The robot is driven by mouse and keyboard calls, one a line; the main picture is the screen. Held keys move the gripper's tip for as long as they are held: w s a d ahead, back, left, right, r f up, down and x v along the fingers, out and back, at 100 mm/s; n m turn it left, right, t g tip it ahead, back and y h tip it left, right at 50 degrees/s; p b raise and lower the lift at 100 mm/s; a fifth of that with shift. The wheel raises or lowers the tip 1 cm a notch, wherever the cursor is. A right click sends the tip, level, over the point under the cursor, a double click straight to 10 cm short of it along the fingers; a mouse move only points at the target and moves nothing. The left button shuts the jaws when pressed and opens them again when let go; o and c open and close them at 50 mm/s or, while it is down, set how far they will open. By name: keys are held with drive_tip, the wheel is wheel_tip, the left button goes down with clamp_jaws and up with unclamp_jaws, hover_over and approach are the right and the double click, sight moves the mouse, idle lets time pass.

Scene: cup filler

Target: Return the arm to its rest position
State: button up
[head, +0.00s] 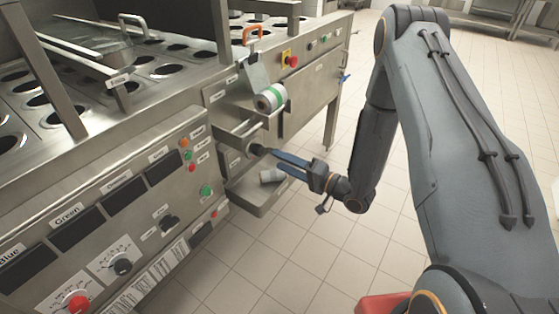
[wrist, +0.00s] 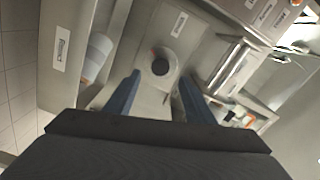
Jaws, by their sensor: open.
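My gripper (head: 283,161) is at the end of my arm, reaching left to the front of the steel machine (head: 130,190). Its two blue fingers are apart with nothing held between them. In the wrist view my gripper (wrist: 155,92) is open, and a round dark knob (wrist: 160,67) on a pale plate shows between and beyond the fingertips. In the head view the dark knob (head: 257,149) is right at the fingertips; I cannot tell whether they touch.
Red, green and orange buttons are on the front panel. Tiled floor (head: 270,265) to the right is clear.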

idle(0.3)
drive_tip(key=s+d+r+n+g+h+p, duration=0.2)
drive_tip(key=d+r+n+g+h+p, duration=0.15)
drive_tip(key=d+r+h, duration=0.8)
drive_tip(key=s+d+r+g+h+p, duration=0.1)
drive_tip(key=s+r+g, duration=0.2)
drive_tip(key=s, duration=1)
drive_tip(key=s+d+r+g+h+p, duration=0.1)
drive_tip(key=s+r+g, duration=0.3)
drive_tip(key=s, duration=0.9)
wheel_tip(320, 180, up, 2)
drive_tip(key=shift+r+n+h, duration=0.1)
drive_tip(key=shift+n+h, duration=0.25)
